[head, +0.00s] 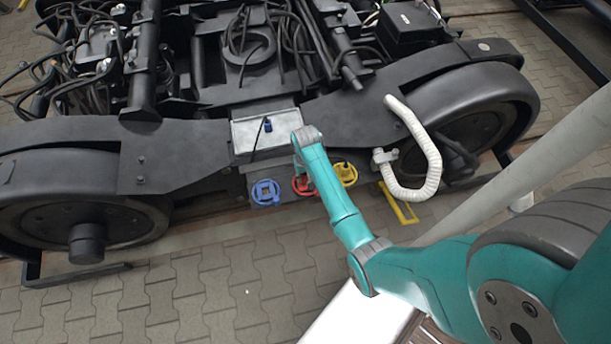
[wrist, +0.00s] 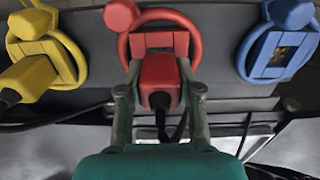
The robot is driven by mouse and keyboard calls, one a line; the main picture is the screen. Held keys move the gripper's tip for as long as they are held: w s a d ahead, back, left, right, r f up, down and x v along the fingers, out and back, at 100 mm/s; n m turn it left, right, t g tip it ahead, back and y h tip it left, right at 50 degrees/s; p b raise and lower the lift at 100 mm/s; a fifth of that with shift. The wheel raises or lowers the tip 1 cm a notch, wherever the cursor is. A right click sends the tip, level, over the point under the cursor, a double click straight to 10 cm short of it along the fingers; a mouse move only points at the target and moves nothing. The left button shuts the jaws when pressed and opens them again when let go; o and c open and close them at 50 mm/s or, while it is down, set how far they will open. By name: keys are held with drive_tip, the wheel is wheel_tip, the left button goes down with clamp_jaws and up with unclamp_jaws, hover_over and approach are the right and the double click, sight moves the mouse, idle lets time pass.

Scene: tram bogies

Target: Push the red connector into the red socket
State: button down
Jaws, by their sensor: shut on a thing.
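The red socket (wrist: 160,40) is a round red ring with an open flap, in the middle of the wrist view. In the head view the red socket (head: 299,186) sits between a blue and a yellow one, partly hidden by my arm. My gripper (wrist: 160,92) is shut on the red connector (wrist: 160,76), a blocky red plug with a dark cable end. The connector is lined up with the socket and overlaps its lower edge in the wrist view. I cannot tell whether its front has entered the socket. In the head view my gripper and the connector are largely hidden.
A yellow connector (wrist: 27,79) is at the yellow socket (wrist: 40,47). The blue socket (wrist: 282,53) has its flap open and its face bare. A dark blue plug (head: 268,126) lies on the grey box (head: 245,137). A white hose (head: 432,160) hangs at the right.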

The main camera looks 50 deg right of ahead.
drive_tip(key=shift+f, duration=0.4)
drive_tip(key=c, duration=0.7)
unclamp_jaws()
wheel_tip(320, 180, up, 12)
drive_tip(key=shift+f, duration=0.1)
idle(0.5)
